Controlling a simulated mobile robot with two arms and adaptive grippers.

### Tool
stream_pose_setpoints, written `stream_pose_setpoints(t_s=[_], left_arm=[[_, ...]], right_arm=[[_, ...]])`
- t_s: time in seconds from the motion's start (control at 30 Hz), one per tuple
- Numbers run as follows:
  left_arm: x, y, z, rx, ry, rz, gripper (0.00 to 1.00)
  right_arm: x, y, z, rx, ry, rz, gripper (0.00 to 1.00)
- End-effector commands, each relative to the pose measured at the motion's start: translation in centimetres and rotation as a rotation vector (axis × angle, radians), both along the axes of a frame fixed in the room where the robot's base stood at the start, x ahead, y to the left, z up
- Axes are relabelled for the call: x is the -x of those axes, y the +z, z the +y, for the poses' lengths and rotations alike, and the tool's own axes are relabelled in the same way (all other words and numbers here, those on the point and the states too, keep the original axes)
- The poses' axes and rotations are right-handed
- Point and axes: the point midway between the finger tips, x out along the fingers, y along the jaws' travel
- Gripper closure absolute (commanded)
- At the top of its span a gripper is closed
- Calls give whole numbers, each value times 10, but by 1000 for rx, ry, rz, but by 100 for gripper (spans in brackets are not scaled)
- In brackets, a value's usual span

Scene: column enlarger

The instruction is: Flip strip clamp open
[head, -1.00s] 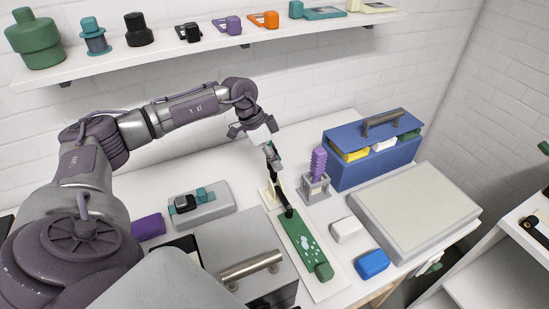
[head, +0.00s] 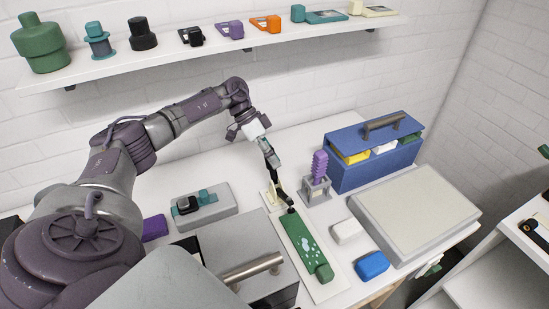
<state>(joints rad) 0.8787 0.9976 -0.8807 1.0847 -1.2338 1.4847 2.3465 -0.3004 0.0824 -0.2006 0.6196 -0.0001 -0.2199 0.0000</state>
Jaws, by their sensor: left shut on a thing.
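The strip clamp looks to be the long green bar (head: 302,243) with pale spots, lying flat on a cream base plate (head: 327,290) in the head view. A green knob (head: 324,272) sits at its near end. My left gripper (head: 290,209) reaches down from behind, its dark fingers shut at the far end of the green bar. The small part between the fingertips is mostly hidden by them. My right gripper is not in view.
A grey box with a metal handle (head: 252,270) stands close left of the clamp. White (head: 347,231) and blue blocks (head: 372,265) lie to its right. A grey holder with a purple piece (head: 319,165) and a blue box (head: 375,165) stand behind, right of my gripper.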

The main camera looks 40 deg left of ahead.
Motion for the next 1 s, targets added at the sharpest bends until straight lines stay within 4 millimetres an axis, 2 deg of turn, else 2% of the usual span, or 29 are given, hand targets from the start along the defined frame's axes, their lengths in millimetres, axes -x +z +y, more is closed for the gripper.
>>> stream_pose_setpoints(t_s=[0.43,1.0], left_arm=[[-9,-12,13,221,2,108,100],[-9,-11,16,256,3,128,100]], right_arm=[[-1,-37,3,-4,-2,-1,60],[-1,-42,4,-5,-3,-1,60]])
